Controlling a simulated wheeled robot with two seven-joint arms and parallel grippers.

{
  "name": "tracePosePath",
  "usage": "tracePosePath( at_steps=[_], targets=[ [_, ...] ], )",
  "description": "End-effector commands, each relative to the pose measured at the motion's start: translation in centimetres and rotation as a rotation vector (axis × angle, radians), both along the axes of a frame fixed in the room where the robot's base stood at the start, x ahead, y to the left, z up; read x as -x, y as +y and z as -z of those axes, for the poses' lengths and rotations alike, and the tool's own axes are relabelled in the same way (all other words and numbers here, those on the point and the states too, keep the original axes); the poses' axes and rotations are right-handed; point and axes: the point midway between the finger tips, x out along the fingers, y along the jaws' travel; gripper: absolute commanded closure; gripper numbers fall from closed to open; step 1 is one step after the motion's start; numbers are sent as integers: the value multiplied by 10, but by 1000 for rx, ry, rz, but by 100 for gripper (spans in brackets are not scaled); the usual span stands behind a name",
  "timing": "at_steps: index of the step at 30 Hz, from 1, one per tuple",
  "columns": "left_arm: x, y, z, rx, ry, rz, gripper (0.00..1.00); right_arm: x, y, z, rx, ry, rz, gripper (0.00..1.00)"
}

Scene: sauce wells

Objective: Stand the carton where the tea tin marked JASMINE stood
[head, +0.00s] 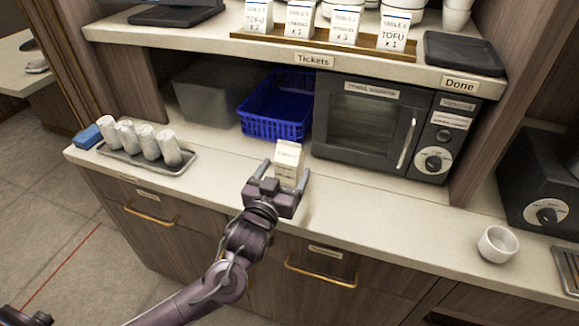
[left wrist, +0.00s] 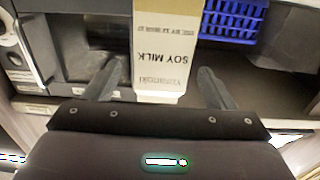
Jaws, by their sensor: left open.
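A cream and white carton (head: 289,158) stands on the counter in front of the blue crate and the oven. In the left wrist view the carton (left wrist: 160,50) shows the words SOY MILK, upside down. My left gripper (head: 284,172) is open, with one finger on each side of the carton. In the left wrist view, gaps show between the carton and both fingers of the left gripper (left wrist: 160,88). My right gripper is not in view. I see no tea tin marked JASMINE in either view.
A blue crate (head: 272,125) and a dark oven (head: 371,125) stand behind. A tray (head: 128,158) with several pale rolls lies at left, beside a blue block (head: 87,137). A white cup (head: 497,244) is at right. The counter between carton and cup is clear.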

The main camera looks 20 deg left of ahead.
Motion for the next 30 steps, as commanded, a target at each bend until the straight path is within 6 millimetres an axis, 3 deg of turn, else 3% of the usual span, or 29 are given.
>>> tracePosePath(
  at_steps=[6, 15, 30],
  targets=[
    [-32, 0, -2, 0, -3, -1, 22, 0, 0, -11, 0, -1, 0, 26],
    [-38, -1, 0, 0, -1, 1, 22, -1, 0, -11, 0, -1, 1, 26],
    [-38, 0, 0, -1, -1, 0, 86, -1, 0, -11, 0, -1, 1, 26]
  ],
)
